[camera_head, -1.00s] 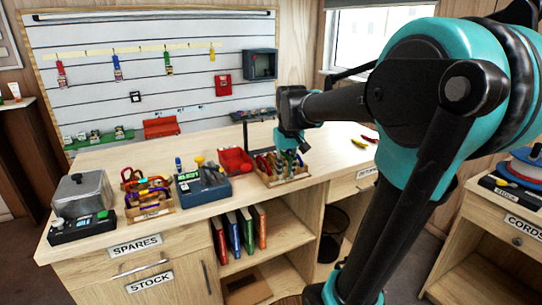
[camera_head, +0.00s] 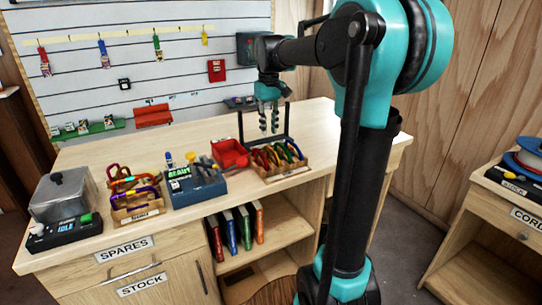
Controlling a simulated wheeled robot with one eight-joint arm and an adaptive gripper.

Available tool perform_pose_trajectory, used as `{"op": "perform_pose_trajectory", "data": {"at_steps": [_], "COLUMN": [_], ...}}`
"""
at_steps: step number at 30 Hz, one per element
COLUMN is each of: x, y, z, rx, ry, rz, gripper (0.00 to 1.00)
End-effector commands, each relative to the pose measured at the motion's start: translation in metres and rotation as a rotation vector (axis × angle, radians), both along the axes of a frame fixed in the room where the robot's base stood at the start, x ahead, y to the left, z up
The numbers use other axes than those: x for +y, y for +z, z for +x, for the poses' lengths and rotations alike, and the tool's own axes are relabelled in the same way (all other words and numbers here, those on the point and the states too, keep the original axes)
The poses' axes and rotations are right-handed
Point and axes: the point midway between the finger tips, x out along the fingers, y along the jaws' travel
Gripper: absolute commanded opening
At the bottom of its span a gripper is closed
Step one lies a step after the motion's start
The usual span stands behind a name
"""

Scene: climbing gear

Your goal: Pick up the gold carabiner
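My gripper (camera_head: 268,121) hangs fingers down above the back of the bench, just behind and above the right-hand cardboard tray (camera_head: 287,175). Its two fingers look a little apart, and I see nothing between them. That tray holds several coloured carabiners (camera_head: 278,155), among them red and green ones. Another tray (camera_head: 139,213) to the left holds more coloured carabiners or loops, including orange-red and purple. I cannot pick out with certainty which piece is the gold carabiner at this size.
A red bin (camera_head: 230,153), a blue-grey device (camera_head: 197,187) and a scale with a metal box (camera_head: 62,195) stand on the bench. A dark frame (camera_head: 241,128) stands behind the right tray. My arm hides part of the right side.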

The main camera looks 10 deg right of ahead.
Motion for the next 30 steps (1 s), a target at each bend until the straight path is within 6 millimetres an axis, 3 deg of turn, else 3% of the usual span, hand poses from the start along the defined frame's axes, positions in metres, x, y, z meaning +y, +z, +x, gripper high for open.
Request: {"op": "perform_pose_trajectory", "data": {"at_steps": [3, 11, 21, 30], "x": [0.0, -0.001, -0.004, -0.004], "y": [-0.019, -0.037, -0.08, -0.085], "z": [0.0, 0.0, -0.002, -0.002], "rx": [0.0, 0.0, 0.0, 0.0], "ry": [0.0, 0.0, 0.0, 0.0], "rz": [0.0, 0.0, 0.0, 0.0], "gripper": [0.21, 0.21, 0.21, 0.21]}}
